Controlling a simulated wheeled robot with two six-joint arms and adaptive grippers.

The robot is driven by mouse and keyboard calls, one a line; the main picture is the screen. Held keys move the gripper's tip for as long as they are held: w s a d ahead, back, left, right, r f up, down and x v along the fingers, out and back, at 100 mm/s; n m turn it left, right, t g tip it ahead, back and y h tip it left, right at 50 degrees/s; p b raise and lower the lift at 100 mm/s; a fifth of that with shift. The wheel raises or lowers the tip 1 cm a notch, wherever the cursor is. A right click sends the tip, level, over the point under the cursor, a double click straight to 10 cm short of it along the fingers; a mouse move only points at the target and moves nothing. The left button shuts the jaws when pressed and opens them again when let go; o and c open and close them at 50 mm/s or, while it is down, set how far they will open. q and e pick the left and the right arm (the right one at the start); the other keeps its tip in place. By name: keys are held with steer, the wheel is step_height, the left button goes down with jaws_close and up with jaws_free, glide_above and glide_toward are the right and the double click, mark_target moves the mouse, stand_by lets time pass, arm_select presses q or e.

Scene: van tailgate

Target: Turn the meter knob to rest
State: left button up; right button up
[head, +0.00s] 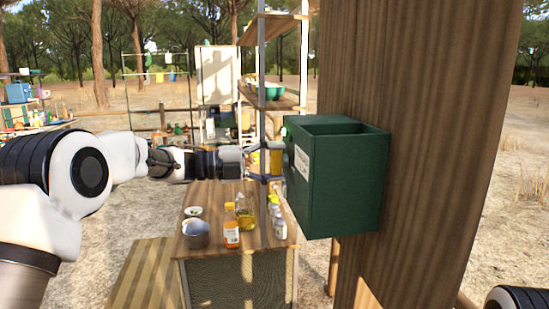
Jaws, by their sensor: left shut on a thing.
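The meter is a dark green box (345,180) fixed to the left side of a thick wooden post. A pale label (302,162) and a small bright green light (284,131) show on its left face. My left gripper (277,162) reaches in from the left with its fingers at that face. It is shut on the meter knob, which the fingers and the box's angle hide almost wholly. The knob's pointing direction cannot be told. My right gripper is out of view; only part of my right arm shows at the bottom right corner.
The wooden post (435,130) fills the right of the view. Below my left gripper stands a small table (210,260) with a grey pot (195,234), an orange-labelled bottle (231,228) and several jars. A shelf rack (275,100) rises behind.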

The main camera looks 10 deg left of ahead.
arm_select(q)
steer(key=shift+r, duration=0.2)
stand_by(0.3)
steer(key=o, duration=0.9)
steer(key=shift+o, duration=1.3)
steer(key=shift+w+f, duration=0.1)
steer(key=shift+f, duration=0.05)
steer(key=v, duration=1.2)
